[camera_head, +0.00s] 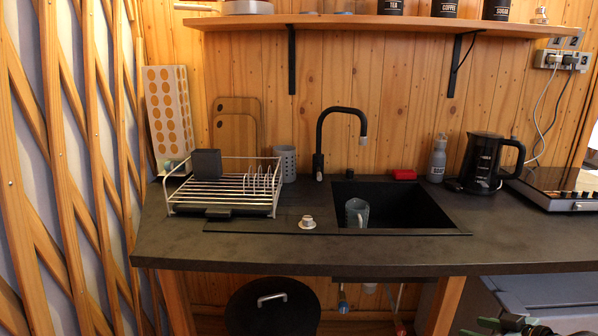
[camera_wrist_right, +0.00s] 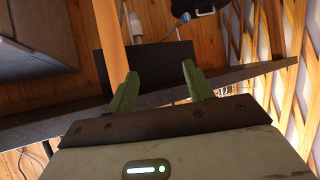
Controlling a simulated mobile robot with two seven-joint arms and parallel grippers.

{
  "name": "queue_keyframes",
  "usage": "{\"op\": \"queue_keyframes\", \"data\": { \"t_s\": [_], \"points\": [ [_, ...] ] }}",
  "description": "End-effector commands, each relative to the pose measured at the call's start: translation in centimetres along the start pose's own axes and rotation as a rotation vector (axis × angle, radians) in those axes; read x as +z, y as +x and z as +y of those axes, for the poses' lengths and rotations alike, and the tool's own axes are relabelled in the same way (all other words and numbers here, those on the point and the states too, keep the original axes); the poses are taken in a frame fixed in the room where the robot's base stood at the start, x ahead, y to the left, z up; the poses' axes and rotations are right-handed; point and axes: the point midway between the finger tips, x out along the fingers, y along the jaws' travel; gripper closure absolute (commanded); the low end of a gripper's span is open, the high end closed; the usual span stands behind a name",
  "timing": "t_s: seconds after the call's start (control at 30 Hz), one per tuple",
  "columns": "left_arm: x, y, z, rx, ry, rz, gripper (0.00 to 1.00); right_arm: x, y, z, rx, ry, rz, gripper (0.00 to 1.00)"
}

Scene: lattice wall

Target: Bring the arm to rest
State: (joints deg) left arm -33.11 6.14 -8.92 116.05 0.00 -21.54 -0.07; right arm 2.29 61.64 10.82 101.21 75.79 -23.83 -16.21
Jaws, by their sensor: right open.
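My right gripper (camera_head: 512,324) shows at the bottom right edge of the head view, low in front of the counter and apart from it. In the right wrist view its two green fingers (camera_wrist_right: 160,74) stand well apart, with nothing between them. The gripper is open and empty. The rest of my right arm is mostly out of the head view. My left gripper is in neither view.
A dark counter (camera_head: 260,250) holds a dish rack (camera_head: 222,194), a sink (camera_head: 410,222) with a grey mug (camera_head: 356,212) in it, and a black kettle (camera_head: 484,160). A black-lidded bin (camera_head: 272,310) stands under the counter. A wooden lattice wall (camera_head: 75,150) rises at left.

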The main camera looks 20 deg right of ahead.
Motion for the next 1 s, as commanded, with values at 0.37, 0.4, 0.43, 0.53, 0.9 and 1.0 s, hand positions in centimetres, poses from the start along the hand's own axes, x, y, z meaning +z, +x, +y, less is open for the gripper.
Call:
{"op": "queue_keyframes", "data": {
  "t_s": [0.37,0.4,0.43,0.53,0.9,1.0],
  "points": [
    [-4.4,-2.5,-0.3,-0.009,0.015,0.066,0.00,18.5,-3.9,-15.2,-0.022,0.026,-0.188,0.48],
    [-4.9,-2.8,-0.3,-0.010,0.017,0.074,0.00,19.8,-4.6,-17.2,-0.023,0.027,-0.200,0.48],
    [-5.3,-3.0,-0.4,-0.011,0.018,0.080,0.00,20.7,-5.2,-18.8,-0.026,0.028,-0.208,0.48],
    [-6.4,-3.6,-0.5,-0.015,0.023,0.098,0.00,22.8,-7.3,-23.9,-0.028,0.031,-0.227,0.48],
    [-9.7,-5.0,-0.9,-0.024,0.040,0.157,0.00,23.8,-12.4,-35.8,-0.010,0.032,-0.236,0.48],
    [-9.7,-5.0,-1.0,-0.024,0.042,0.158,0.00,23.9,-12.7,-36.5,-0.007,0.029,-0.238,0.48]
  ]
}}
